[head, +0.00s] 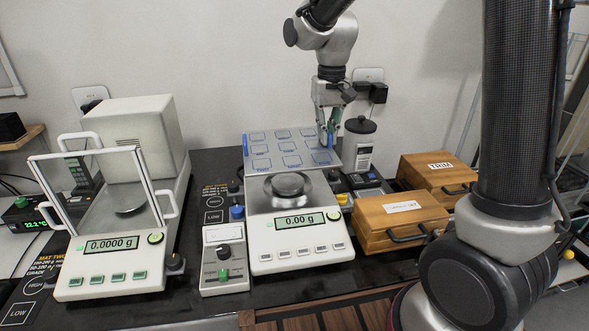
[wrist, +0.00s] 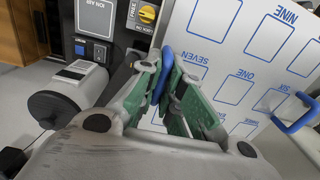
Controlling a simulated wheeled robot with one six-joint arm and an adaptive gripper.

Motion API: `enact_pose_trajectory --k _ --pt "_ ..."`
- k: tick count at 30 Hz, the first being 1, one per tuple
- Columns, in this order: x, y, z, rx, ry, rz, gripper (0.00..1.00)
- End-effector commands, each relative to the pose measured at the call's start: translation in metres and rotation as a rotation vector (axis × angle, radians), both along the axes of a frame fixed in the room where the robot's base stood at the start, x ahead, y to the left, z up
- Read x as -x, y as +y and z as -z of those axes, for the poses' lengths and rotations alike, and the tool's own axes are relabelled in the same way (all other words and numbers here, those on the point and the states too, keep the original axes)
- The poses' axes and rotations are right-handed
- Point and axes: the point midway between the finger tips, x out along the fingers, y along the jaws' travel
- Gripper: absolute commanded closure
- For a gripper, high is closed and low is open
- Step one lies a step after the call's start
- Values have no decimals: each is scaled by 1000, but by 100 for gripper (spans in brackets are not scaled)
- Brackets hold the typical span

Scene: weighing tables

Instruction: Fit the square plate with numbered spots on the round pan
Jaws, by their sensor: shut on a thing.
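The square plate with numbered spots (head: 290,148) is pale blue-grey with blue outlined squares. In the wrist view the plate (wrist: 255,62) shows printed number words such as "NINE" and "SEVEN". My gripper (head: 328,137) is shut on the plate's blue handle (wrist: 166,72) at its right side in the head view. A second blue handle (wrist: 296,112) is free on the opposite side. The round pan (head: 288,184) sits on the middle balance, whose display reads 0.00 g. In the head view the plate appears behind and above the pan; the exact gap cannot be told.
A balance with a glass shield (head: 112,245) stands at left. A small control box (head: 223,259) stands beside the middle balance. Two wooden boxes (head: 400,219) (head: 438,172) are at right. A dark-lidded container (head: 359,145) stands behind my gripper's right side.

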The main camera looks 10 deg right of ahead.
Motion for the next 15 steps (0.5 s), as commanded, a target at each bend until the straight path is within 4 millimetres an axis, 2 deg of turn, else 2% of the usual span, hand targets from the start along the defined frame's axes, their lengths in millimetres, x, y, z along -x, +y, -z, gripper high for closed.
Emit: enact_pose_trajectory --k 6,15 --pt "1 0 40 1 4 0 100" --pt "1 0 66 0 3 0 100"
